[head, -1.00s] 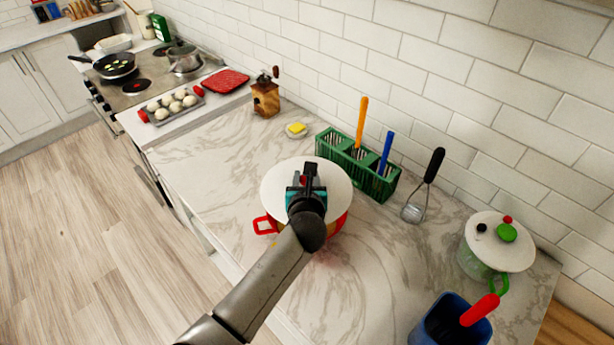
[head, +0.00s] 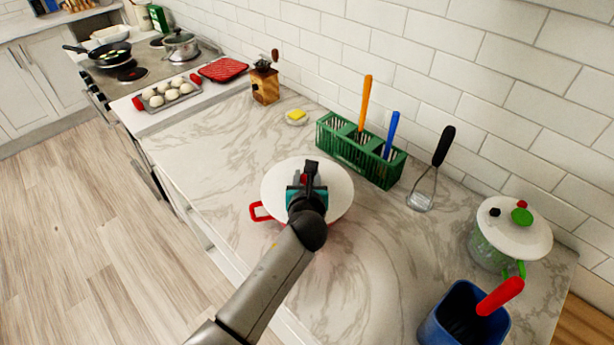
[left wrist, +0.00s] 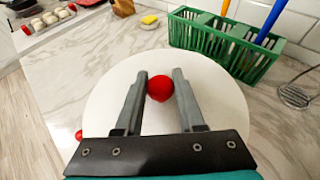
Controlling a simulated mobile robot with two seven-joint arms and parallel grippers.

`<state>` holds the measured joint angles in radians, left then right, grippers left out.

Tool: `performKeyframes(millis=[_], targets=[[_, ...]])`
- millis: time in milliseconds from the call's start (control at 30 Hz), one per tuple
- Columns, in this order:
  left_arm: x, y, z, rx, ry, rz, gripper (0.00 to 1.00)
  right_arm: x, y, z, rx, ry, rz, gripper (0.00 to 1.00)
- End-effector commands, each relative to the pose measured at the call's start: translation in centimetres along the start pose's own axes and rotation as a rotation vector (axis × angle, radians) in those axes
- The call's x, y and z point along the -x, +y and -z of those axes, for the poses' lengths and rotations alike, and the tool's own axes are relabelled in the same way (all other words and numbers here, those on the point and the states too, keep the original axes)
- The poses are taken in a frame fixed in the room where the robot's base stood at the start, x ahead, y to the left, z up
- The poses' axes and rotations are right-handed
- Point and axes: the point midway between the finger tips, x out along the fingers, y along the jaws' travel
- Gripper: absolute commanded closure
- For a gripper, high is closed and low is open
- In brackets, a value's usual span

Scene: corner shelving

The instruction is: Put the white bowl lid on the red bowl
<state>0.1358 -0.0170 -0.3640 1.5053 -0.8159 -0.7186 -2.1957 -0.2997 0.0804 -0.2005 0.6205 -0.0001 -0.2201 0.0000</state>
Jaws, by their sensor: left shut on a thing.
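The white bowl lid (head: 335,192) is a round disc with a red knob (left wrist: 160,88). My left gripper (head: 309,172) is above it; in the left wrist view the fingers (left wrist: 159,84) are shut on the knob from both sides. The lid lies over the red bowl (head: 261,212), close to level. Only a red handle and a sliver of red show at the bowl's left; the lid and my arm hide the rest. I cannot tell whether the lid touches the rim. My right gripper is not in view.
A lidded pot (head: 512,228) and a blue container (head: 440,322) are at the right. The marble counter left of the bowl is clear.

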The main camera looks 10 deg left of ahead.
Motion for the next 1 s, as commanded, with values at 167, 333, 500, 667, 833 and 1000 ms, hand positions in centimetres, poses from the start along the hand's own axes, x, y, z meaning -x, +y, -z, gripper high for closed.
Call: performKeyframes(millis=[167, 333, 500, 667, 833, 1000], targets=[[0.0, 0.0, 0.1, 0.0, -0.001, 0.0, 1.0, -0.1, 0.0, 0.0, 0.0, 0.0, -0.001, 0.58], [-0.2, 0.0, 0.4, 0.0, -0.001, 0.001, 1.0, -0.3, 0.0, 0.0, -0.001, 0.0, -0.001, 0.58], [-0.3, 0.0, 0.7, -0.001, 0.0, 0.001, 1.0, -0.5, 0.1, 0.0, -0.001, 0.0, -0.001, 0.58], [-0.4, 0.0, 1.0, -0.001, 0.0, 0.001, 1.0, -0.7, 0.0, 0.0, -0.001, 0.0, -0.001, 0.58], [-0.5, 0.0, 1.1, 0.0, -0.001, 0.0, 0.51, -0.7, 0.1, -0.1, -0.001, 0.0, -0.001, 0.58], [-0.5, 0.0, 1.0, 0.0, 0.0, 0.0, 0.32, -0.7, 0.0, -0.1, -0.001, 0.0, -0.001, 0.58]])
